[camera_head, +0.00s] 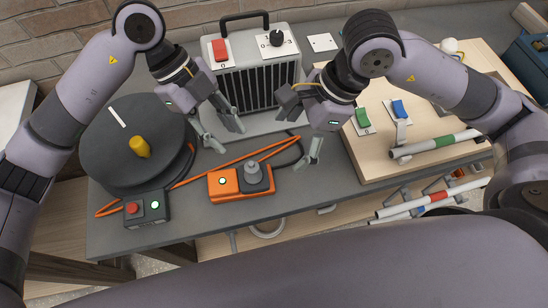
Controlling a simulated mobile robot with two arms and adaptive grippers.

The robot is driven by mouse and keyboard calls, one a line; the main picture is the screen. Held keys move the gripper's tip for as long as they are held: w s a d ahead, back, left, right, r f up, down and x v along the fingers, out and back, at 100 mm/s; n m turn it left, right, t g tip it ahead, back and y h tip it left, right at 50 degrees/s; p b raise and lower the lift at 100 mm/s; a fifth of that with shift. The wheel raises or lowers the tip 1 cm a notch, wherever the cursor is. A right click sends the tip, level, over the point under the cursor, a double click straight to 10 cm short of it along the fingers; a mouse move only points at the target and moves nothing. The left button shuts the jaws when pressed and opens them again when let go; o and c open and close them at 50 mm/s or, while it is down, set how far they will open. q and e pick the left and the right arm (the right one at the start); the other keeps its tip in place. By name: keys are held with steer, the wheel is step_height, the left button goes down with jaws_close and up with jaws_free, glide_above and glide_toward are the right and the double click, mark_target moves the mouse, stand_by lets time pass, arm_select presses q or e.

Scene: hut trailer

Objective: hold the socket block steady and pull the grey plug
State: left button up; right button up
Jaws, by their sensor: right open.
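The orange socket block (225,183) lies on the grey bench near its front edge, with a small lit spot on its left part. The grey plug (254,178) stands upright in the right part of the block. My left gripper (227,138) is open and empty, above the bench behind and left of the block. My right gripper (306,141) is open and empty, to the right of and behind the plug. Neither gripper touches the block or the plug.
An orange cable runs across the bench beside a dark reel (135,155) with a yellow knob. A control box (147,208) with a red button stands front left. A grey heater (255,75) stands behind. A wooden board (375,150) with switches and tubes lies right.

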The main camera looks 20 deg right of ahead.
mark_target(266, 175)
steer(key=x, duration=1.5)
steer(key=shift+s+a+f, duration=0.1)
steer(key=shift+a+f, duration=0.05)
steer(key=shift+c, duration=0.3)
